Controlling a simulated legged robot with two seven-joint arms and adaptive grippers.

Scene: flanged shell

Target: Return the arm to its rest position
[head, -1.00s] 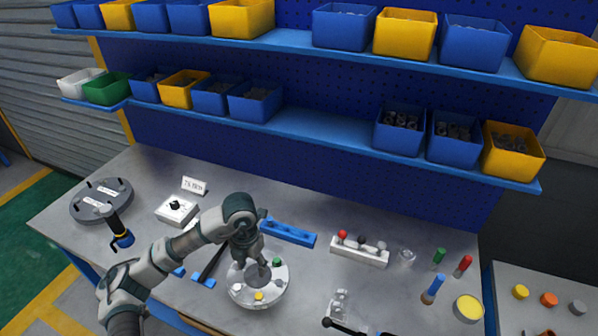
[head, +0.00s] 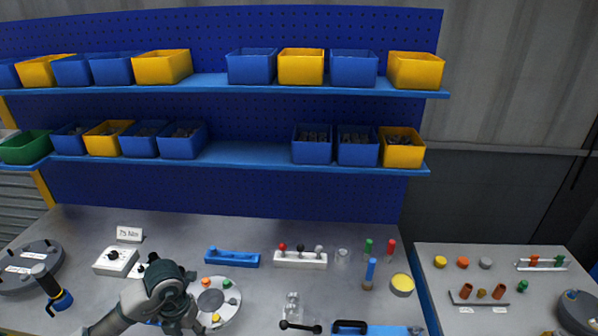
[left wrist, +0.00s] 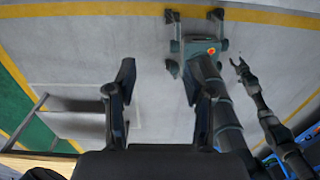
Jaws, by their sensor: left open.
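My left arm comes in at the bottom left of the head view. Its rounded wrist part covers the bench just left of a round pale grey flanged piece (head: 232,312). Orange, green and yellow pieces sit on that piece. The fingers of my left gripper are hard to make out there. In the left wrist view my left gripper (left wrist: 165,85) has its two dark fingers wide apart with nothing between them. Behind them are the floor and my own body. My right gripper (left wrist: 240,68) shows small at the right, above the floor; its fingers are too small to judge.
A blue rail (head: 232,259) and a white block with coloured knobs (head: 300,259) lie behind the flanged piece. A white switch box (head: 116,262) and a dark grey disc (head: 25,268) stand at left. A second table (head: 490,255) is at right. Shelves with bins stand behind.

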